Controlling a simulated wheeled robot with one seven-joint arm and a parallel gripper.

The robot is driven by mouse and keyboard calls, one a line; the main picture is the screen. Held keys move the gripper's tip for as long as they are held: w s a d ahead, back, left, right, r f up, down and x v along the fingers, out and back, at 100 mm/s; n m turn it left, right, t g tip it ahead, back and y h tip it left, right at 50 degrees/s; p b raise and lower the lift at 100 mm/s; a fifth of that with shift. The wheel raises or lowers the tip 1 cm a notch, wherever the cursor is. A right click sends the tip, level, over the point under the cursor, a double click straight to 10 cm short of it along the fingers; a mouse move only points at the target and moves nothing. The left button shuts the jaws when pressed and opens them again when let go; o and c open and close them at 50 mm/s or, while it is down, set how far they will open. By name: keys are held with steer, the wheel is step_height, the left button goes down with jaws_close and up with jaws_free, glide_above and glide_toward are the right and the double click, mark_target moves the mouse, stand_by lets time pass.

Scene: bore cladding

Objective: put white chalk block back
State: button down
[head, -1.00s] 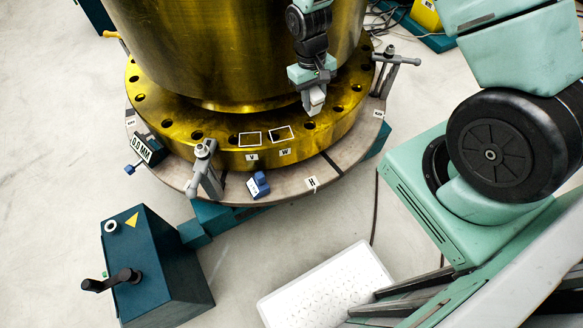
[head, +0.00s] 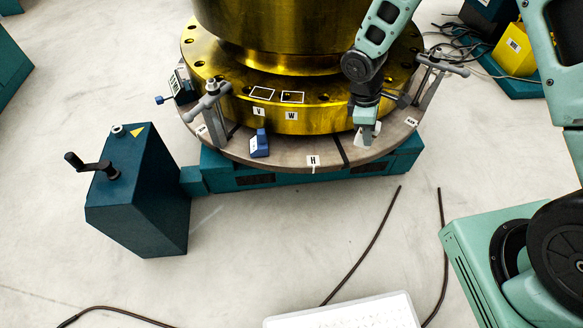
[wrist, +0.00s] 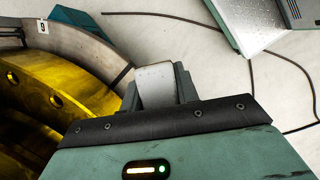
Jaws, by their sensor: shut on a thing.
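The white chalk block (wrist: 155,85) sits between the two jaws of my gripper (wrist: 157,88) in the wrist view, its pale face showing. In the head view my gripper (head: 367,132) points down at the right front of the round table, beside the gold flange (head: 325,117). A pale bit of the chalk block (head: 362,141) shows at its tips. I cannot tell whether the block touches the table. Two white outlined squares lie on the flange top, one above label V (head: 258,111), one above label W (head: 291,116). Label H (head: 313,161) is on the table rim.
Grey clamps stand on the table rim at left (head: 211,105) and right (head: 428,78), the right one close to my gripper. A blue block (head: 259,144) sits on the front rim (head: 290,159). A teal crank box (head: 140,190) stands at left. A white perforated board (head: 345,314) lies below.

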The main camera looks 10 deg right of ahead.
steer(key=w+a+f+n+t+y+b, duration=0.1)
steer(key=a+f+n+t+b, duration=0.2)
steer(key=a+f+n+b, duration=0.5)
steer(key=w+a+f+n+t+y+b, duration=0.1)
steer(key=a+f+n+t+b, duration=0.1)
steer(key=a+f+n+b, duration=0.7)
step_height(320, 180, down, 7)
steer(key=n+b, duration=0.6)
steer(key=b, duration=0.3)
steer(key=shift+w+a+n+t+y, duration=0.2)
steer(key=shift+w+n+t+y, duration=0.1)
steer(key=shift+w+t+y, duration=0.1)
